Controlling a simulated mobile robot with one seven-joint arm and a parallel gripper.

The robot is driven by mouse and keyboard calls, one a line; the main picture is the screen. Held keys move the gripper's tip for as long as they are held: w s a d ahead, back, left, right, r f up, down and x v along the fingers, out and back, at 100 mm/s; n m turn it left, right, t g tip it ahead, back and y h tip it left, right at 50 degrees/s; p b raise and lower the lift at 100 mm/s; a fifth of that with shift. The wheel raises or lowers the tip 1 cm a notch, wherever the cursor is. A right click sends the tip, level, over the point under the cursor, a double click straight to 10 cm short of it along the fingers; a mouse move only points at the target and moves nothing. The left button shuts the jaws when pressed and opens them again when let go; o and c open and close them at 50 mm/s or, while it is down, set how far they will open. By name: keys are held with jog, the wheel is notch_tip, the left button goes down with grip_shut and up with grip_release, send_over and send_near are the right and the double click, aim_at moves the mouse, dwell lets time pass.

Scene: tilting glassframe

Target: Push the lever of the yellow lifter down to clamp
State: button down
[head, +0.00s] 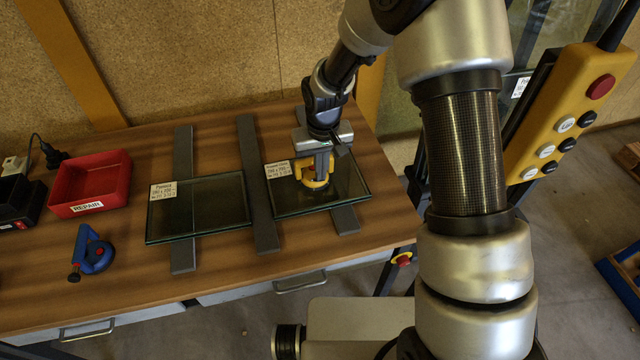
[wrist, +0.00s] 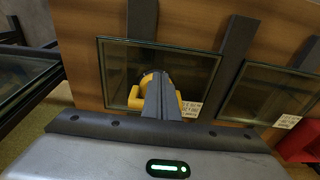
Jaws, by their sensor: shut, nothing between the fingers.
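The yellow lifter (head: 318,184) stands on the right glass pane (head: 348,182) in the head view, partly hidden behind my gripper. My gripper (head: 321,176) is shut and points down at the lifter, over or against it. In the wrist view the yellow lifter (wrist: 134,98) shows around my shut gripper fingers (wrist: 157,82). The lever cannot be told apart behind the fingers, so whether it is up or down is hidden. I cannot tell whether the fingers touch it.
A second glass pane (head: 198,207) lies to the left on grey strips (head: 247,135). A blue lifter (head: 92,252) and a red bin (head: 90,184) labelled REPAIR stand farther left on the wooden table (head: 140,290). A yellow button pendant (head: 570,110) hangs at the right.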

jog(key=shift+f, duration=0.5)
jog(key=shift+w+f, duration=0.1)
notch_tip(320, 180, down, 4)
jog(key=b, duration=0.3)
jog(key=shift+r, duration=0.35)
jog(key=shift+s+d+r, duration=0.2)
jog(key=shift+s+r, duration=0.05)
jog(key=shift+s, duration=0.5)
jog(key=shift+s+d+r, duration=0.2)
jog(key=shift+s+r, duration=0.05)
jog(key=shift+s, duration=0.5)
notch_tip(320, 180, up, 17)
jog(key=s+p, duration=0.1)
jog(key=shift+s+d+r, duration=0.15)
jog(key=shift+s+d, duration=0.1)
jog(key=shift+s, duration=0.05)
